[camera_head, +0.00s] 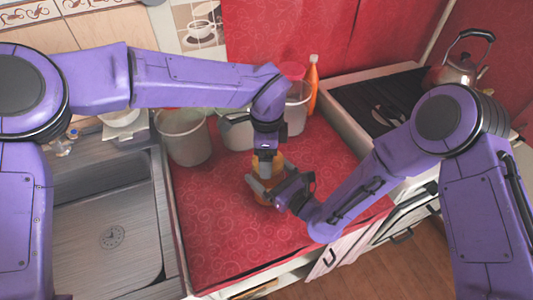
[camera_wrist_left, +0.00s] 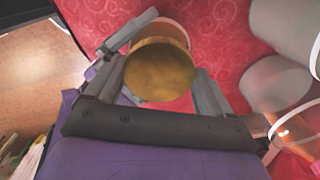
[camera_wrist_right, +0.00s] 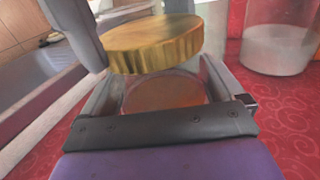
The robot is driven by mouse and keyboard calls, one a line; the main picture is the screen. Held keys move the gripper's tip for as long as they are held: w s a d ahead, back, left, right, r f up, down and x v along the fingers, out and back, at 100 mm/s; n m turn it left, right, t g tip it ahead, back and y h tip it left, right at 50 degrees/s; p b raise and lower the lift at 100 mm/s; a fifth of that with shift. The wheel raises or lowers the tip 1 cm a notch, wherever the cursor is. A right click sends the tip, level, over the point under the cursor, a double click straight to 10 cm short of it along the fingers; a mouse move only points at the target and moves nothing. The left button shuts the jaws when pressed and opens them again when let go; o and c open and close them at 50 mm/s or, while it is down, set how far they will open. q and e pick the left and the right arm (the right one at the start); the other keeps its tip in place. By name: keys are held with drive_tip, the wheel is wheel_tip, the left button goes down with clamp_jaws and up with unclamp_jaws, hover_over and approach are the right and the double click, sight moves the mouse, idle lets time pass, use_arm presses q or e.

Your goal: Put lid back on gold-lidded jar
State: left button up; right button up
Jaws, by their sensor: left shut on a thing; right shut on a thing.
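The gold lid (camera_wrist_left: 160,70) is between the fingers of my left gripper (camera_head: 268,158), which is shut on it. In the right wrist view the lid (camera_wrist_right: 150,42) is above the jar, with its ridged edge showing. The clear jar (camera_wrist_right: 165,90) has orange-brown contents and an open top. It stands on the red counter (camera_head: 215,225), and my right gripper (camera_head: 268,190) is shut around it. In the left wrist view the jar's rim (camera_wrist_left: 168,28) shows past the lid, so the two look offset. In the head view the grippers mostly hide the jar (camera_head: 268,198).
A sink (camera_head: 105,220) is at left, a stove with a kettle (camera_head: 460,68) at right. The front counter is clear.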

use_arm(q)
drive_tip(key=shift+f, duration=0.55)
use_arm(e)
drive_tip(key=c, duration=0.6)
use_arm(q)
drive_tip(key=m, duration=0.5)
drive_tip(key=shift+w, duration=0.1)
drive_tip(key=m, duration=0.9)
drive_tip(key=shift+d+m, duration=0.15)
drive_tip(key=shift+m, duration=0.15)
drive_tip(key=m, duration=0.9)
drive_tip(key=shift+d, duration=0.1)
drive_tip(key=m, duration=0.4)
drive_tip(key=shift+m, duration=0.4)
drive_tip(key=o, duration=0.8)
